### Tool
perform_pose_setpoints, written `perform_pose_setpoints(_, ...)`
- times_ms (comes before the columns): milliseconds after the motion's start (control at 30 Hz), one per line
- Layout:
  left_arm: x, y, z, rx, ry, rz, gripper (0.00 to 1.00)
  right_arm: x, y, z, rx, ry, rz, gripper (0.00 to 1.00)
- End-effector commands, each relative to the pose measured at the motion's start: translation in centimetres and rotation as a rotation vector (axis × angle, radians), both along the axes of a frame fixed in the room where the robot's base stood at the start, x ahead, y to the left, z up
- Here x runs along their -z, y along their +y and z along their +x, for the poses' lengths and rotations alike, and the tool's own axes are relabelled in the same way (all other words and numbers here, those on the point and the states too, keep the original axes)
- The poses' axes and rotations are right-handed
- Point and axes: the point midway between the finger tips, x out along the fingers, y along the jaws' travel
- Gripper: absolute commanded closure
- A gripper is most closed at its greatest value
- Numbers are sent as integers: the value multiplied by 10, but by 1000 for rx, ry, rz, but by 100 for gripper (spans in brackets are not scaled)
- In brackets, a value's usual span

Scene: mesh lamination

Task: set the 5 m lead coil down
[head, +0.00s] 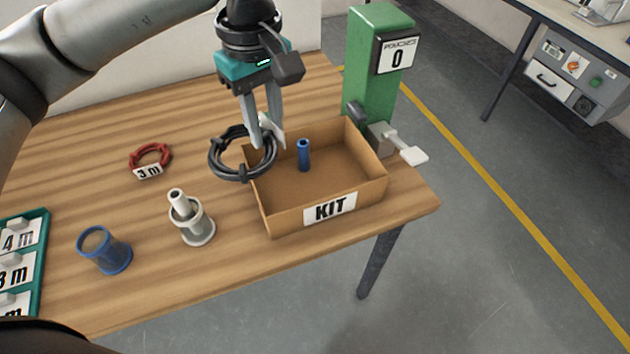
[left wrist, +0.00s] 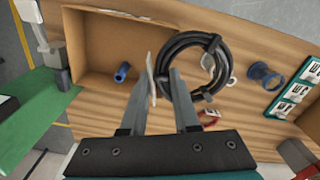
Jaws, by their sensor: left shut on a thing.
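A black coil (head: 228,168) hangs from my left gripper (head: 265,140), which is shut on it. The coil is over the left edge of the cardboard KIT box (head: 283,222), and its label is seen only edge-on, so I cannot read it. In the left wrist view the coil (left wrist: 165,62) sits at the fingertips (left wrist: 160,85), with a pale tag beside it. My right gripper is not in view.
A red coil tagged 3 m (head: 150,155) lies on the wooden table at left. A blue cup (head: 104,250) and a grey holder with a white cylinder (head: 191,222) stand in front. A green post (head: 372,75) with a lever stands behind the box. A green label rack (head: 22,260) is at far left.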

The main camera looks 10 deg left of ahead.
Motion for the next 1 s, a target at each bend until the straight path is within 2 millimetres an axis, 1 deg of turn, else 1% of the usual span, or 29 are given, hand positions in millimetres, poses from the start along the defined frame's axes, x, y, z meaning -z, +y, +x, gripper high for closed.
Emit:
perform_pose_setpoints(100, 0, -1, 1, -225, -3, -3, 100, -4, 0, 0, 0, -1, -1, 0)
perform_pose_setpoints(567, 2, -5, 4, -1120, -10, -16, 100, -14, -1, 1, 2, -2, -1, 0)
perform_pose_setpoints(1000, 4, -8, 6, -1987, -11, -28, 100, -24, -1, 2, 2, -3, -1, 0)
